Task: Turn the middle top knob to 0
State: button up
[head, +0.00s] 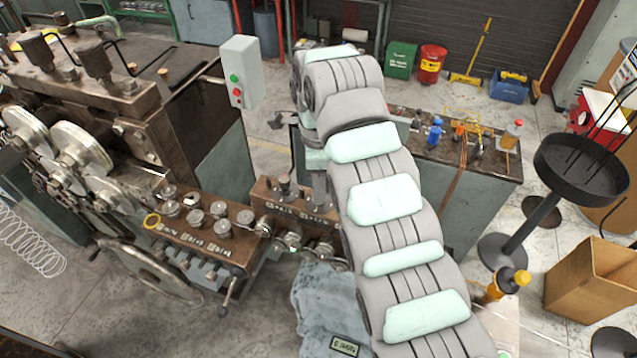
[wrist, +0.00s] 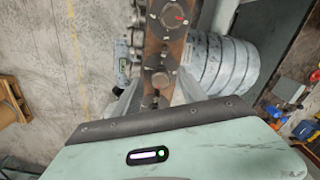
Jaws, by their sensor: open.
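The brown control panel (head: 205,240) with several round grey metal knobs, among them one knob (head: 195,217), is at lower left in the head view. A smaller brown block (head: 292,205) with more knobs lies to its right, partly behind my arm. In the wrist view, a brown strip (wrist: 163,45) runs between my open gripper (wrist: 158,92)'s two pale fingers. A round knob (wrist: 160,80) shows between the fingers, and another knob with a red mark (wrist: 176,17) is farther up. I cannot tell which is the middle top knob, read its setting, or see contact. My gripper is hidden in the head view.
A handwheel (head: 150,270) and pale discs (head: 80,145) stand beside the control panel. A grey switch box (head: 240,72) rises behind it. A bench (head: 480,165) with tools, a black round stand (head: 580,165) and a cardboard box (head: 595,280) are at right.

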jog(key=shift+f, duration=0.25)
grip_shut()
dwell(0.5)
